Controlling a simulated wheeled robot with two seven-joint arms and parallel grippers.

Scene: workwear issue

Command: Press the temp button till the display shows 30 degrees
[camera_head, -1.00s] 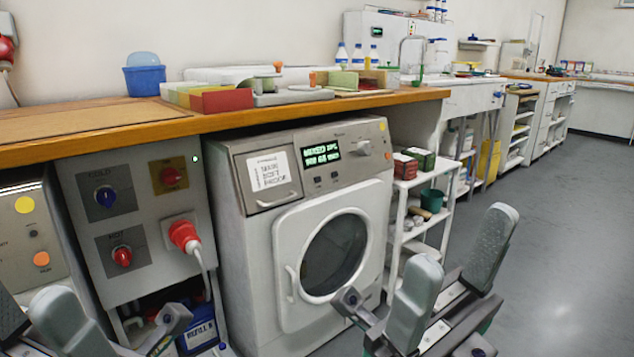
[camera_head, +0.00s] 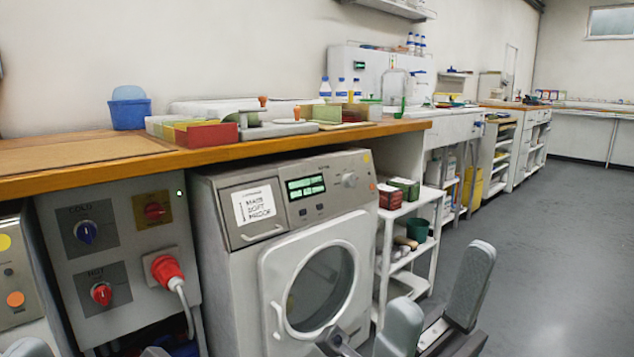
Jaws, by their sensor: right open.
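The washing machine (camera_head: 228,271) stands under the wooden counter, its round door shut. Its green display (camera_head: 305,187) is lit with two lines of text too blurred to read. Two small dark buttons (camera_head: 311,209) sit just below the display; I cannot read their labels. A grey knob (camera_head: 349,180) is to the right of the display. My right gripper (camera_head: 432,318) is open and empty at the bottom, in front of and below the right side of the machine, apart from the buttons.
A control box with blue and red knobs (camera_head: 102,293) and a red plug (camera_head: 167,271) with a cable is left of the machine. A white shelf rack (camera_head: 410,209) stands right of it. The counter edge (camera_head: 230,152) overhangs above. The grey floor at right is clear.

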